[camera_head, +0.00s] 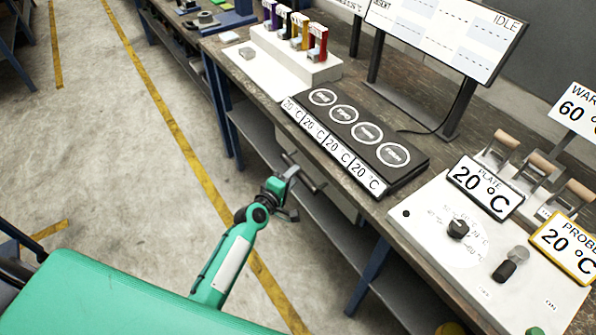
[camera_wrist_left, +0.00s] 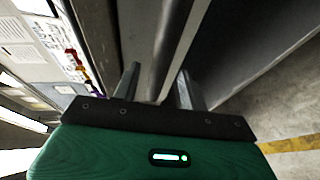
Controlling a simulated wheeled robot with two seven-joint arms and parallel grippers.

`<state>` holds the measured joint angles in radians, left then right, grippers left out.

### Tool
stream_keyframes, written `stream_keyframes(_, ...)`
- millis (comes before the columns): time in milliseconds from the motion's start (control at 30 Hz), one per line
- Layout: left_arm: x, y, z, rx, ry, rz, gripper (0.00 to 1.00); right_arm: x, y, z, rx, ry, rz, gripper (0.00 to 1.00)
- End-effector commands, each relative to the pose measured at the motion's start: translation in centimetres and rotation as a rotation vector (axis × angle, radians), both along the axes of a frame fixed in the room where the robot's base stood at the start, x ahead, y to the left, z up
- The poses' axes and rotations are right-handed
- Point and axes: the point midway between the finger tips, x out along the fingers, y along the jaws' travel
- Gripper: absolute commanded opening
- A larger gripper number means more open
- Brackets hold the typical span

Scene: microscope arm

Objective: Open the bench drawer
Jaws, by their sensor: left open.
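My left gripper (camera_head: 303,178) is at the front of the wooden bench, below its edge, its jaws pointing towards the bench front. In the left wrist view its two fingers (camera_wrist_left: 157,88) stand apart and open. A long grey bar (camera_wrist_left: 172,45), apparently the drawer handle, runs between the fingers; I cannot tell whether either finger touches it. The bench drawer (camera_head: 345,205) shows in the head view as a pale front under the bench top, partly hidden by the gripper. It looks shut. My right gripper is not in view.
On the bench top (camera_head: 265,95) stand a black four-disc plate unit (camera_head: 365,135), a white rack with coloured holders (camera_head: 295,65), and a white control panel (camera_head: 440,225) with knobs. A lower shelf (camera_head: 350,255) runs under the bench. The floor (camera_head: 110,150) to the left is clear.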

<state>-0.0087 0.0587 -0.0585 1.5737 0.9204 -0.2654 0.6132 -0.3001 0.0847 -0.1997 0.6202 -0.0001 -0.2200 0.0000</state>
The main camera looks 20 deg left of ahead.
Motion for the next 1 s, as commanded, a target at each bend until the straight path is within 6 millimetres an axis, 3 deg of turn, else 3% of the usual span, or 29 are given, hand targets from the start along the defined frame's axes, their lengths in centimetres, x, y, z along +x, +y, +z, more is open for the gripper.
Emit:
stream_keyframes(100,1.7,-0.5,-0.3,-0.001,0.000,-0.001,0.43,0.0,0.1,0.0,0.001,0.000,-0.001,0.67)
stream_keyframes(300,3.1,-0.9,-0.6,0.001,0.000,0.000,0.43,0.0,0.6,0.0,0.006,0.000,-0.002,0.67)
stream_keyframes(633,3.3,-0.9,-0.7,0.000,0.001,0.000,0.43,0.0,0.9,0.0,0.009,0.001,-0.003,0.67)
stream_keyframes(667,3.3,-0.9,-0.7,0.000,0.001,0.000,0.41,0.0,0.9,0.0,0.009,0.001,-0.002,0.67)
stream_keyframes(867,3.3,-0.9,-0.7,0.000,0.001,0.000,0.02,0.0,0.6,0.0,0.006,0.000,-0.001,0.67)
stream_keyframes(1000,3.3,-0.9,-0.7,0.000,0.001,0.000,0.00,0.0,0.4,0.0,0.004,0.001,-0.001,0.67)
